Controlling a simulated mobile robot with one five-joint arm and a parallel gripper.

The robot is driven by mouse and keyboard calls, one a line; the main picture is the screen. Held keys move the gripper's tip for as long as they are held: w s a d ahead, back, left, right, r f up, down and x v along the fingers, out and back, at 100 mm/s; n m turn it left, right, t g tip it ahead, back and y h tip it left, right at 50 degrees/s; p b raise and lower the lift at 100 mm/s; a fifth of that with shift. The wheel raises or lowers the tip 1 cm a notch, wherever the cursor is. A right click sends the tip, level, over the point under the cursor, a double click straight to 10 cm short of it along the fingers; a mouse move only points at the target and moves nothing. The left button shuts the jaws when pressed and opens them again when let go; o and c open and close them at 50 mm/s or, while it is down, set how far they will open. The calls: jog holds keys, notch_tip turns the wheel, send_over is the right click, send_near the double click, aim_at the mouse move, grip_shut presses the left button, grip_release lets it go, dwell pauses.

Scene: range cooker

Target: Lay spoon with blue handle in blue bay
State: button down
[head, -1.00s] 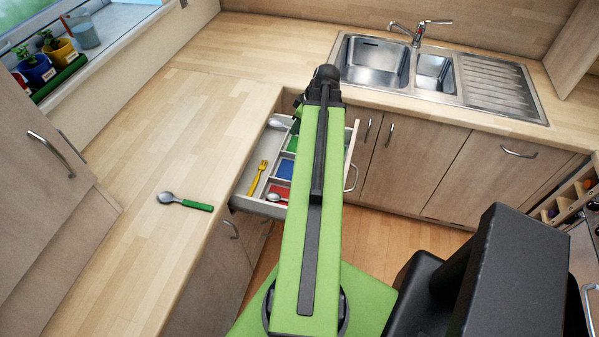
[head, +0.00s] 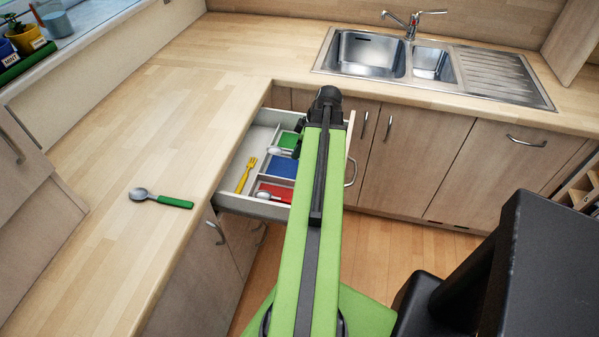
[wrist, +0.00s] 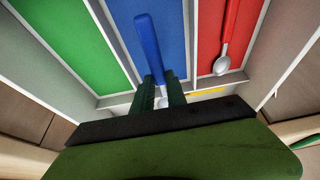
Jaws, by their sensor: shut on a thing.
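My gripper (wrist: 164,92) is shut on the spoon with the blue handle (wrist: 149,40). In the wrist view the handle points away over the blue bay (wrist: 177,15), and the bowl end is mostly hidden by the gripper. In the head view the spoon's silver bowl (head: 275,150) shows left of my gripper (head: 297,140), near the edge between the green and blue bays. The blue bay also shows in the head view (head: 282,168), inside the open drawer. The spoon appears held above the bays; the exact height is hard to tell.
The green bay (wrist: 62,40) and red bay (wrist: 236,50) flank the blue bay. A red-handled spoon (wrist: 226,45) lies in the red bay. A yellow fork (head: 246,175) lies in the drawer's left compartment. A green-handled spoon (head: 161,199) lies on the worktop (head: 110,255).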

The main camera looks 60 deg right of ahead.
aim_at(295, 171)
notch_tip(295, 171, down, 8)
jog(key=b, duration=0.6)
jog(key=shift+r, duration=0.3)
jog(key=shift+f, duration=0.15)
jog(key=c, duration=1.3)
grip_release()
jog(key=shift+c, duration=0.2)
jog(key=shift+r+p, duration=0.5)
jog(key=p+v, duration=1)
jog(key=v, duration=0.1)
jog(key=shift+r, duration=0.15)
jog(key=shift+s+d+r+p, duration=0.1)
jog(key=shift+s+p, duration=0.05)
jog(key=shift+p, duration=0.15)
